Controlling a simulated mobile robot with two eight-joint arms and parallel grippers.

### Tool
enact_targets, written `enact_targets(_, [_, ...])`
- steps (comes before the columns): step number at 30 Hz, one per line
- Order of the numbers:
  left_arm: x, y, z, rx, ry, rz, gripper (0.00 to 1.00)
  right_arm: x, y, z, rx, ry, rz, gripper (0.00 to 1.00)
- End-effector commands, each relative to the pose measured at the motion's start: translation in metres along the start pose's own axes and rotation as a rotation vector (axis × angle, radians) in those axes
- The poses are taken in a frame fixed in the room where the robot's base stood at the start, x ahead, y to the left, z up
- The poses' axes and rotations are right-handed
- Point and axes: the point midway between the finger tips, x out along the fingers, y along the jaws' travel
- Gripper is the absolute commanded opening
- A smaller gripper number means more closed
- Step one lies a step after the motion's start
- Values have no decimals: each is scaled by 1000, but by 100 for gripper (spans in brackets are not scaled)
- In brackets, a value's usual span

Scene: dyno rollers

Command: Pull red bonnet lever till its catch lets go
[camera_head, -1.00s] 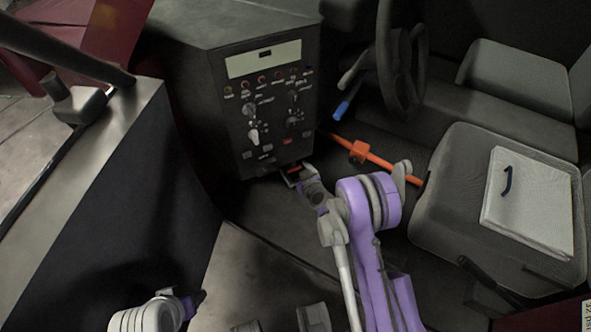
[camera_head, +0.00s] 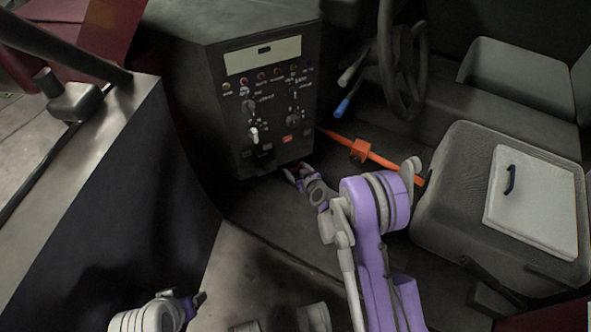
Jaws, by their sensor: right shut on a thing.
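The red bonnet lever (camera_head: 289,174) is low under the bottom edge of the dark control console. Only a small reddish bit of it shows, because my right gripper (camera_head: 294,174) covers most of it. My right gripper is shut on the lever, its purple and grey arm reaching in from the bottom right. The catch and the bonnet cannot be made out. My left gripper (camera_head: 199,299) is at the bottom left, low and well apart from the console; whether its dark fingers are open is unclear.
The control console (camera_head: 285,105) has knobs and small lights, close above my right gripper. An orange bar (camera_head: 375,157) crosses the floor behind my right arm. A steering wheel (camera_head: 400,60) and a seat (camera_head: 450,185) with a white board (camera_head: 533,200) stand to the right.

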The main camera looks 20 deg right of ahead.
Motion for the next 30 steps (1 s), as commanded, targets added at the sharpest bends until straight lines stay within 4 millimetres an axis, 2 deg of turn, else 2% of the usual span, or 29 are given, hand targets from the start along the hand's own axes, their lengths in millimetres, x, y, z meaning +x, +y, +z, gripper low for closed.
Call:
enact_targets(1, [8,0,2,0,-3,0,69,0,-1,2,-1,-27,0,0])
enact_targets(4, [12,0,3,0,-4,0,69,-6,-1,1,-1,-94,0,0])
enact_targets(13, [2,0,1,0,-1,0,69,-23,-1,-2,0,-338,2,0])
enact_targets(25, [2,0,1,0,-1,0,69,-25,0,0,3,-378,4,0])
enact_targets(26, [2,0,1,0,-1,0,69,-25,0,0,3,-378,4,80])
enact_targets(29, [2,0,1,0,-1,0,69,-25,0,0,3,-378,4,98])
enact_targets(30, [2,0,1,0,-1,0,69,-25,0,0,3,-378,4,100])
